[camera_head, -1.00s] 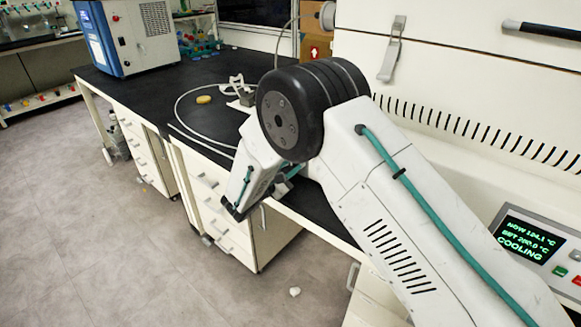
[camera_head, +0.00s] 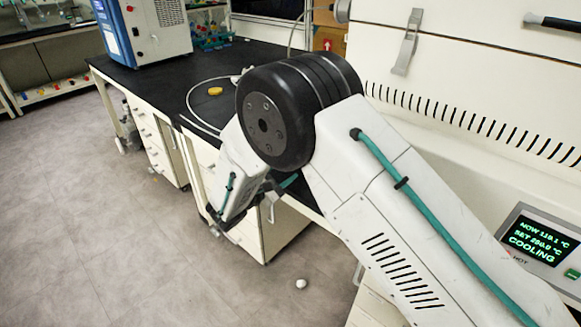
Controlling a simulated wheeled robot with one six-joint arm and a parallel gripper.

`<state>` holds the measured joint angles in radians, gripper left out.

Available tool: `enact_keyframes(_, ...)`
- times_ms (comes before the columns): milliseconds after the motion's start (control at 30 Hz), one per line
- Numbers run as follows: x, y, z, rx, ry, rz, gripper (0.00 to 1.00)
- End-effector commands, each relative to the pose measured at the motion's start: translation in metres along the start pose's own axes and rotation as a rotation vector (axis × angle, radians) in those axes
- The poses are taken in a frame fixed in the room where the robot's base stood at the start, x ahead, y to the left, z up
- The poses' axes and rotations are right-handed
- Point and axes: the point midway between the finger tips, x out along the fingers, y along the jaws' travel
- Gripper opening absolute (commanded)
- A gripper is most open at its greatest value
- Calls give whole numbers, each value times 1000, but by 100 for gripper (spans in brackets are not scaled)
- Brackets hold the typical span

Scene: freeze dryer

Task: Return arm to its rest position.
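My arm is raised and bent in the camera_head view, with its large black elbow joint (camera_head: 290,110) in the middle. The white upper link (camera_head: 400,220) runs down to the lower right. The white forearm (camera_head: 235,170) hangs down and left from the elbow, in front of the bench drawers. Dark wrist parts show at its lower end, but I cannot make out gripper fingers. Nothing held can be seen.
A black-topped bench (camera_head: 150,75) bears a blue and white machine (camera_head: 145,28) and a yellow object (camera_head: 215,91). A white appliance (camera_head: 460,70) with a display (camera_head: 540,242) reading COOLING stands close on the right.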

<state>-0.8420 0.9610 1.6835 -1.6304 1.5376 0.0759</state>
Motion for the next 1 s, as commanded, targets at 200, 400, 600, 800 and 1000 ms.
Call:
enact_keyframes(200,-1,0,0,0,0,-1,44)
enact_keyframes(400,-1,0,0,0,0,0,44)
enact_keyframes(600,-2,-26,-5,-26,22,-87,44)
enact_keyframes(800,-4,-85,35,-30,47,-354,44)
enact_keyframes(1000,3,-125,108,65,52,-645,44)
